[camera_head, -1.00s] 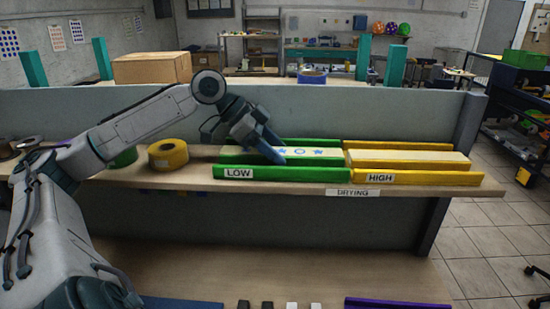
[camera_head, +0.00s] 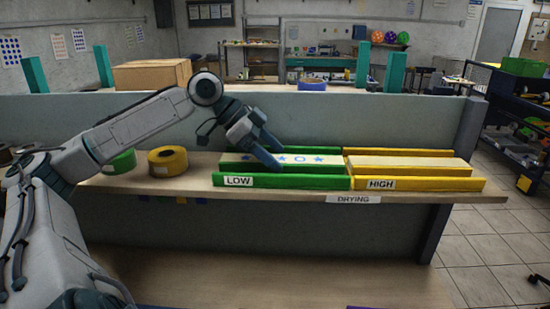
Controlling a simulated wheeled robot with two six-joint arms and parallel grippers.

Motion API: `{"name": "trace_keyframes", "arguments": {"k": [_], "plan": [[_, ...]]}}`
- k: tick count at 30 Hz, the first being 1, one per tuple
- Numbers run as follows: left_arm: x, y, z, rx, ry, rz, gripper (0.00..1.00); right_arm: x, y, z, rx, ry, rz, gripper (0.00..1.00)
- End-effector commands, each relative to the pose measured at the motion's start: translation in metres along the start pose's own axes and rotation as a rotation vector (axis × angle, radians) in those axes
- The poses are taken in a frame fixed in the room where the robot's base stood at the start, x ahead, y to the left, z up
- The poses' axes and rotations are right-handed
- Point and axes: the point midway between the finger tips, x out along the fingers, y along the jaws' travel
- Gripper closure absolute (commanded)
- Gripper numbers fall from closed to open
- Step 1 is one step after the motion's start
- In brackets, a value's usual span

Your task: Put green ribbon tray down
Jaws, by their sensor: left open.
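The green tray (camera_head: 310,182), labelled LOW, lies on the shelf (camera_head: 420,197) marked DRYING. A pale ribbon (camera_head: 330,160) with blue stars and a ring lies flat between its green sides. My left gripper (camera_head: 276,153) is open at the tray's left part. Its fingers are apart, one near the back side and one over the ribbon toward the front side. I cannot tell whether they touch the tray. My right gripper does not show.
A yellow tray (camera_head: 420,184) labelled HIGH, with a pale ribbon, stands directly right of the green tray. Yellow tape (camera_head: 167,161) and green tape (camera_head: 121,163) rolls stand to the left. A grey panel (camera_head: 340,122) rises behind the shelf.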

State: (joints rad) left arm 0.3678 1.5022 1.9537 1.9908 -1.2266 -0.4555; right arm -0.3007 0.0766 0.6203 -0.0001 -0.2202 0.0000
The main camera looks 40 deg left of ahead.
Motion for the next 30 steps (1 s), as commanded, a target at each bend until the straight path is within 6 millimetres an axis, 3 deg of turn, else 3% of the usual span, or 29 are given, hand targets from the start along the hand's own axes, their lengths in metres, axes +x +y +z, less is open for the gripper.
{"name": "trace_keyframes", "arguments": {"k": [1, 7, 12, 16, 21, 30], "plan": [[-0.002, -0.001, 0.005, 0.001, -0.002, -0.006, 0.28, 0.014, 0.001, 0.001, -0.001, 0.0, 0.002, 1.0], [-0.039, 0.0, 0.005, 0.002, 0.005, -0.007, 0.28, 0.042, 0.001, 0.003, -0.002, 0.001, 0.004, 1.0], [-0.078, 0.0, 0.001, 0.001, 0.005, -0.005, 0.28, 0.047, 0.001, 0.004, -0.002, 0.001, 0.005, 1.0], [-0.097, 0.001, 0.0, 0.001, 0.003, -0.002, 0.28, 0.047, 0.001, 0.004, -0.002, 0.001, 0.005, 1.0], [-0.109, 0.001, 0.001, 0.001, 0.001, -0.001, 0.28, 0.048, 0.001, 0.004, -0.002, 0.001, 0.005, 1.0], [-0.11, 0.001, 0.001, 0.001, 0.001, 0.0, 0.28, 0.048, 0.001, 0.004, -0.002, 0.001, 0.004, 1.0]]}}
